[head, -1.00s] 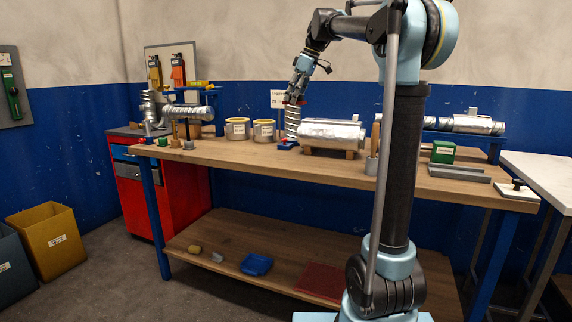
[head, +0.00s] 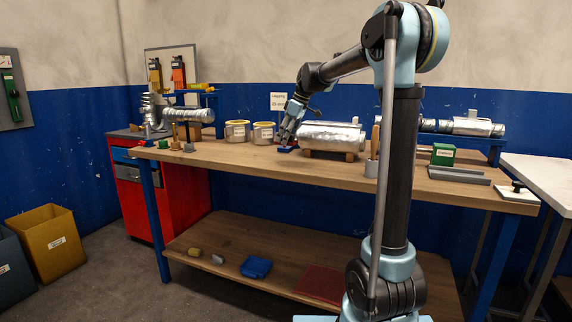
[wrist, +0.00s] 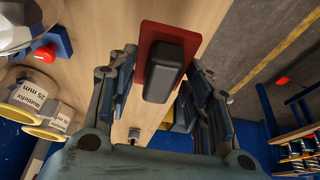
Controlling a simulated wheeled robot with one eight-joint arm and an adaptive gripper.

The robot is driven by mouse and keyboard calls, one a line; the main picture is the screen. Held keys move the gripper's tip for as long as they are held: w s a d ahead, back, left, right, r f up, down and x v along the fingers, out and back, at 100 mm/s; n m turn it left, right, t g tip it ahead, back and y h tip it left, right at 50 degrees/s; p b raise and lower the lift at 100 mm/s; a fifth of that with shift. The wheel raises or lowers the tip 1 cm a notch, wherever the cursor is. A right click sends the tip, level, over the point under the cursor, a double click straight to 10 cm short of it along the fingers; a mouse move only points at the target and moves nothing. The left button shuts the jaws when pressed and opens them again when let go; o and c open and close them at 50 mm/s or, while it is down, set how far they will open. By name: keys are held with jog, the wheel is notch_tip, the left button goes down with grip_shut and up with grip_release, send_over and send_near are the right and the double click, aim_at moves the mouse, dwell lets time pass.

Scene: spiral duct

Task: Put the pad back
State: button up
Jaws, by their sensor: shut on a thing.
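The pad, a red plate (wrist: 150,75) with a dark block-shaped grip (wrist: 166,66), lies between the fingers of my gripper (wrist: 163,80) in the wrist view. My gripper is shut on it. In the head view my gripper (head: 286,140) is low over the workbench, just left of the large silver duct (head: 331,136).
Two labelled tubs (head: 237,131) stand left of my gripper. The front of the workbench (head: 260,160) is mostly clear. A shelf below holds a blue item (head: 256,267).

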aim_at(283, 164)
jog(key=shift+f, duration=4.35)
jog(key=o, duration=1.1)
